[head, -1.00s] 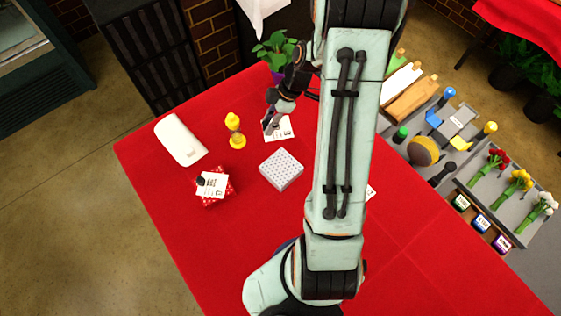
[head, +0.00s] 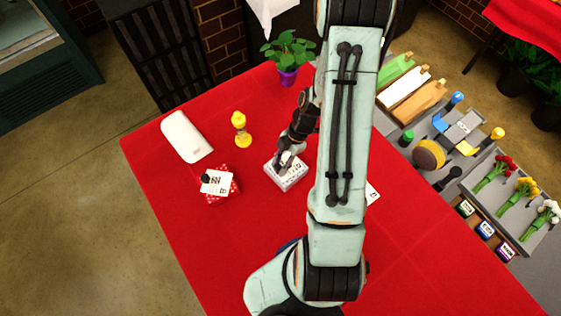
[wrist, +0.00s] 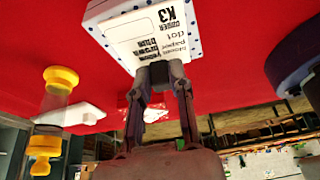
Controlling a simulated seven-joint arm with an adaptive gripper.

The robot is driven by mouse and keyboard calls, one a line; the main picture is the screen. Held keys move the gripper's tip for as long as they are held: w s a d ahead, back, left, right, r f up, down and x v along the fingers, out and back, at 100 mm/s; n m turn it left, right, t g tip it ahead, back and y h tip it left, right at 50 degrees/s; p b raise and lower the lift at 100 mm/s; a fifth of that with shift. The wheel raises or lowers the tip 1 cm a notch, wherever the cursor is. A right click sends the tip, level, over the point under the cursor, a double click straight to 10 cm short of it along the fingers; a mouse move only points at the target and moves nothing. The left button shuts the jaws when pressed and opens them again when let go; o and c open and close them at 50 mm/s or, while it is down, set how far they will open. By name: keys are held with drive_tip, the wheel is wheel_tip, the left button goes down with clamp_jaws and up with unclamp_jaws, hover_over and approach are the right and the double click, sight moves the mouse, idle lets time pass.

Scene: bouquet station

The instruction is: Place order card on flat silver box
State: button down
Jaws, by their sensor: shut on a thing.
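The order card (wrist: 150,42) is white with black print, including "K3". My gripper (wrist: 160,84) is shut on the card's near edge in the wrist view. The flat silver box (head: 290,184) is pale with small dark dots and stands on the red table. The card lies over the box's top, and the dotted box rim (wrist: 92,14) shows around it in the wrist view. I cannot tell whether the card touches the top. In the head view my gripper (head: 284,165) is at the box's upper side and hides part of the card.
A red dotted box (head: 232,191) with another card (head: 216,182) on it stands to the left. Another card (head: 372,193) lies partly behind my arm.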

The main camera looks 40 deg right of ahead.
sight(295, 159)
drive_tip(key=c, duration=1)
unclamp_jaws()
drive_tip(key=shift+f, duration=0.1)
drive_tip(key=v, duration=1.1)
drive_tip(key=s+a+r+m+h, duration=0.2)
drive_tip(key=a+r+m, duration=0.5)
drive_tip(key=a+r, duration=0.15)
drive_tip(key=shift+s+a+r+m+h, duration=0.35)
drive_tip(key=shift+s+a+m, duration=0.75)
drive_tip(key=shift+s+m, duration=0.5)
drive_tip(key=shift+s+a+r+m+h, duration=0.25)
drive_tip(key=shift+s+a+r+m, duration=0.2)
drive_tip(key=shift+s+a+m, duration=1)
drive_tip(key=shift+s+a+r+m+h, duration=0.4)
drive_tip(key=shift+s+a+m, duration=0.4)
drive_tip(key=shift+s+m, duration=0.85)
drive_tip(key=shift+w, duration=0.25)
